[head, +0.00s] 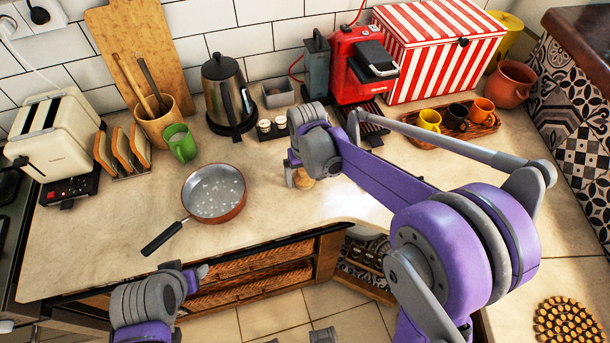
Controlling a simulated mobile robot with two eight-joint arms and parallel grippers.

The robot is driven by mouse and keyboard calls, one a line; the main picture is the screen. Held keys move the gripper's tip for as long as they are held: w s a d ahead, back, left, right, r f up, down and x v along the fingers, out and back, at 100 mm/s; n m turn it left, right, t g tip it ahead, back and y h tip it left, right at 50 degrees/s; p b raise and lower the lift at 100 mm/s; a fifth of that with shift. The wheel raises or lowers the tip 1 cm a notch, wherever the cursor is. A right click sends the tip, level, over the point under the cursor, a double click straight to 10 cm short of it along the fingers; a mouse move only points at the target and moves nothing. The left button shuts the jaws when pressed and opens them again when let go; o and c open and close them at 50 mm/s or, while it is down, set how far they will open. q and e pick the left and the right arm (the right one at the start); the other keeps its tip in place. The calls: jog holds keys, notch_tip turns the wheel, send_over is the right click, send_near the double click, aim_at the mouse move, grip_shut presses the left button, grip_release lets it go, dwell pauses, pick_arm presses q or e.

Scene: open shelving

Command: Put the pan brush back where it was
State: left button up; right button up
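A small tan, rounded object (304,180), which looks like the pan brush, shows just under my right gripper (297,175) over the front part of the counter. The wrist hides most of it, so I cannot tell whether the fingers hold it or are only beside it. A copper-coloured pan (214,193) with a black handle sits to the left on the counter, with white bits scattered inside. My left gripper (202,271) is low in front of the counter, away from the pan; its fingers are mostly hidden by its wrist.
A green mug (180,143), a toast rack (124,152) and a utensil pot (158,122) stand left. A kettle (229,95), small jars (272,127) and a red coffee machine (358,65) stand behind. A cup tray (466,127) is right. Counter between pan and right gripper is clear.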

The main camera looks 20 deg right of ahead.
jog(key=shift+r, duration=0.1)
jog(key=shift+r, duration=0.25)
jog(key=r, duration=0.7)
jog(key=r+p, duration=0.1)
jog(key=r, duration=0.3)
jog(key=shift+s+r, duration=0.1)
jog(key=shift+s, duration=0.15)
jog(key=shift+s+d+r, duration=0.1)
jog(key=shift+s+r, duration=0.1)
jog(key=s+d+f+t, duration=0.2)
jog(key=s+f, duration=0.1)
jog(key=s, duration=0.6)
jog(key=s+d+f+t, duration=0.2)
jog(key=s+f+t, duration=0.1)
jog(key=s, duration=0.6)
jog(key=shift+s+d+f, duration=0.25)
jog(key=shift+d+f, duration=0.05)
jog(key=shift+f, duration=0.15)
